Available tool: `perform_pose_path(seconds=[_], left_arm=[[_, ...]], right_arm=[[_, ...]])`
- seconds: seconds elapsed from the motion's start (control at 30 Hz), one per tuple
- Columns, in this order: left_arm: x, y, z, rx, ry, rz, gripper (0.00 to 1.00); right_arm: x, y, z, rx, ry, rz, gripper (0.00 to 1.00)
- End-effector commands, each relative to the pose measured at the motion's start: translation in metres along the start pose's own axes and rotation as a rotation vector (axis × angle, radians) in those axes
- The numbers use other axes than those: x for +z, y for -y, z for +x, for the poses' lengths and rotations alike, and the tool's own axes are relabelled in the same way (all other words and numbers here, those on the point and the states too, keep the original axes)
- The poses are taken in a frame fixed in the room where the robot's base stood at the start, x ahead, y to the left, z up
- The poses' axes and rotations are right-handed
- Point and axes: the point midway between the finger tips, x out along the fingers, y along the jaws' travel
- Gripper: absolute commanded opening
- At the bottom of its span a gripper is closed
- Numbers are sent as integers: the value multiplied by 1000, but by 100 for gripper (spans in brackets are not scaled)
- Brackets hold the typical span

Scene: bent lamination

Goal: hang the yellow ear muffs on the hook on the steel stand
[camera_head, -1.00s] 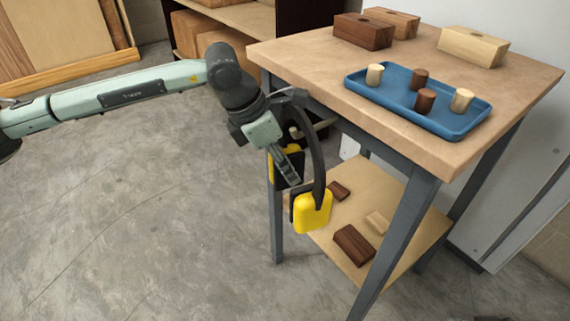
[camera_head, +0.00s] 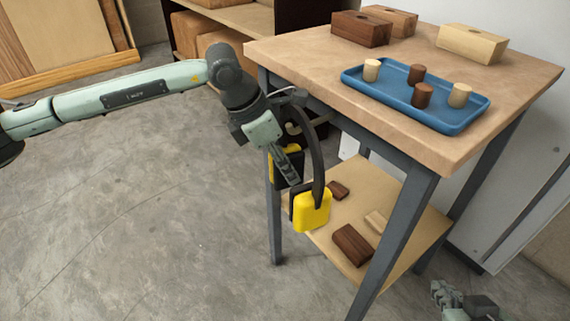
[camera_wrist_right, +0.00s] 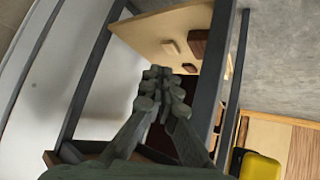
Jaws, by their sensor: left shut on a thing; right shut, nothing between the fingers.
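The yellow ear muffs hang in the middle of the head view, with a near yellow cup (camera_head: 312,213), a black headband (camera_head: 316,155) and a second cup partly hidden behind my gripper. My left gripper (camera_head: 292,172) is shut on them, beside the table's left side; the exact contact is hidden. A pale hook-like piece (camera_head: 292,128) shows behind the headband, at the table's steel frame (camera_head: 408,220). The headband appears apart from or in front of it; I cannot tell which. My right gripper (camera_wrist_right: 165,85) is shut and empty, low at the right. A yellow cup (camera_wrist_right: 258,167) shows in the right wrist view.
The wooden tabletop (camera_head: 430,150) carries a blue tray (camera_head: 400,108) with several small cylinders, and wooden boxes (camera_head: 360,29). A lower shelf (camera_head: 410,235) holds small blocks. Table legs (camera_head: 277,225) stand close to the ear muffs. The floor at left is clear.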

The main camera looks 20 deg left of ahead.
Motion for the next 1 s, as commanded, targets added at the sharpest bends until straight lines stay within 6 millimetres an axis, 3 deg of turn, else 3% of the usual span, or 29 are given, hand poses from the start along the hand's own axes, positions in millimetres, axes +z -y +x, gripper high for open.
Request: perform_pose_path(seconds=[1.0], left_arm=[[-3, -8, 8, 0, 1, -1, 0]], right_arm=[[-56, 26, -3, -57, -263, 11, 0]])
